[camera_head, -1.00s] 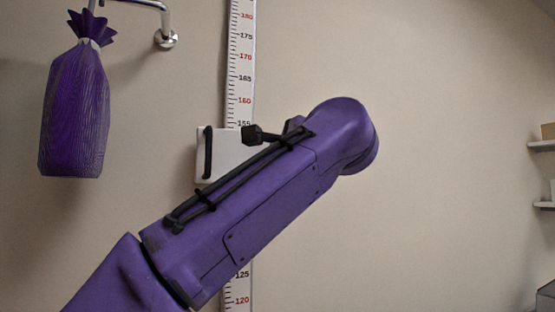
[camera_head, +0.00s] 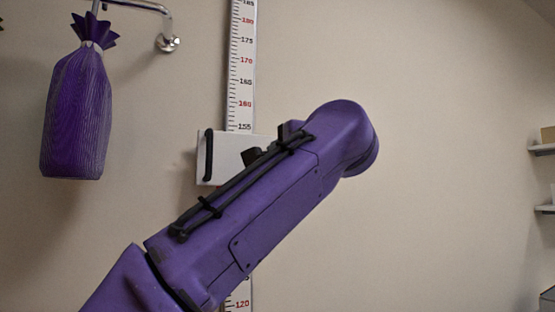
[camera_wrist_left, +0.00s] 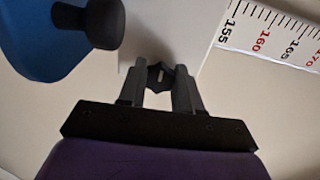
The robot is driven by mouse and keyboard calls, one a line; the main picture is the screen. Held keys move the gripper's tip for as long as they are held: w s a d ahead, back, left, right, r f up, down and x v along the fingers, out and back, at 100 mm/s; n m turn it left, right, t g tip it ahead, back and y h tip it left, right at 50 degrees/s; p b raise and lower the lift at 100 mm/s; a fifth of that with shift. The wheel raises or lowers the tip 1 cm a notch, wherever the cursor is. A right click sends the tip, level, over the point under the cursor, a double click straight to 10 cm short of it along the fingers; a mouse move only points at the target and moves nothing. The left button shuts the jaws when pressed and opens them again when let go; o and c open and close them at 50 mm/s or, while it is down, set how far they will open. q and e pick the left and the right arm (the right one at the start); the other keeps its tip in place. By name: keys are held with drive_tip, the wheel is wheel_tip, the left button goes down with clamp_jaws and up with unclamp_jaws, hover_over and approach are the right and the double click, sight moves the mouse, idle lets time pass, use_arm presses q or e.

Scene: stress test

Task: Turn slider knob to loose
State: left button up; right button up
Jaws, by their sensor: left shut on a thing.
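The white slider plate (camera_head: 228,160) sits on the height ruler (camera_head: 240,70) just below the 155 mark, with a black vertical bar on its left edge. My purple left arm crosses in front of its lower right part and hides my left gripper in the head view. In the left wrist view my left gripper (camera_wrist_left: 158,92) is shut on the small dark knob (camera_wrist_left: 160,76), at the edge of the white plate (camera_wrist_left: 165,25). The knob's turn setting cannot be read. My right gripper is out of view.
A purple wrapped bag (camera_head: 75,115) hangs from a metal wall bracket (camera_head: 168,42) on the left. Shelves (camera_head: 543,149) stand at the far right. In the wrist view a black rounded piece (camera_wrist_left: 105,22) and a blue shape (camera_wrist_left: 38,45) lie left of the fingers. The wall right of the arm is bare.

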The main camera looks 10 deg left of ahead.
use_arm(q)
drive_tip(key=shift+r, duration=0.1)
drive_tip(key=o, duration=1)
drive_tip(key=shift+o, duration=0.2)
drive_tip(key=b+v, duration=0.2)
drive_tip(key=v, duration=0.8)
drive_tip(key=shift+s+d, duration=0.2)
